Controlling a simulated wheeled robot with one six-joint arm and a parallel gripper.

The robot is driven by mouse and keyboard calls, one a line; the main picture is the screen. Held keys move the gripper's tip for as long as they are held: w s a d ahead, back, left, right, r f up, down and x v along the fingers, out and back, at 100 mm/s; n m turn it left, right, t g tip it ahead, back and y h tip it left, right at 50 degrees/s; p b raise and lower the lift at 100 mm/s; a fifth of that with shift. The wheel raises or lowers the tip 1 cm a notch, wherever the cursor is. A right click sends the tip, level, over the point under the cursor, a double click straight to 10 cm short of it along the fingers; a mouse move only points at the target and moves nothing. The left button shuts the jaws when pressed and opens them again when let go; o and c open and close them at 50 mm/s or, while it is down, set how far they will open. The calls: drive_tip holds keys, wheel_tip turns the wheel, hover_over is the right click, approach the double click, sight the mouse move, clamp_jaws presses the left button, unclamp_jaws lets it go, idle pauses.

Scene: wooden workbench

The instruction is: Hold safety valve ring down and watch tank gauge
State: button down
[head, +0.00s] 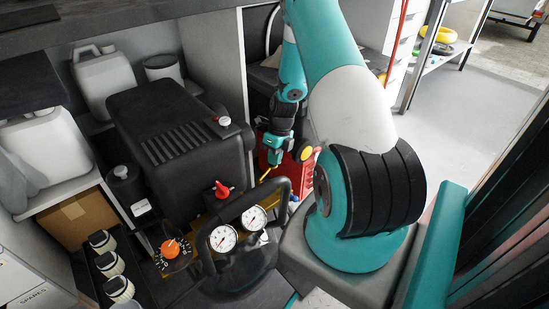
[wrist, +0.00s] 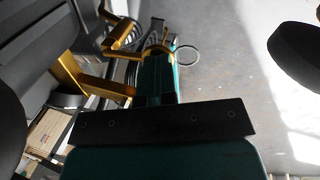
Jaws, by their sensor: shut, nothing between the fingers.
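My gripper (head: 265,177) is at the end of the teal arm, behind the two gauges and beside the black compressor housing (head: 180,135). Its narrow yellow fingers are shut and empty; they also show small in the wrist view (wrist: 156,48). A thin dark ring (wrist: 187,56) shows just right of the fingertips in the wrist view, apart from them as far as I can tell. I cannot make out the ring in the head view.
A red knob (head: 221,189) stands behind the gauges. An orange dial (head: 171,248) is at the front left. The curved black handle (head: 283,185) rises close to my gripper. A red object (head: 301,172) stands just beyond. Open grey floor (head: 480,130) lies to the right.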

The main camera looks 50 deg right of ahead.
drive_tip(key=shift+r, duration=0.25)
drive_tip(key=shift+r+p, duration=0.55)
drive_tip(key=shift+p, duration=0.1)
wheel_tip(320, 180, up, 13)
drive_tip(key=p, duration=0.5)
drive_tip(key=shift+d, duration=0.35)
idle(0.8)
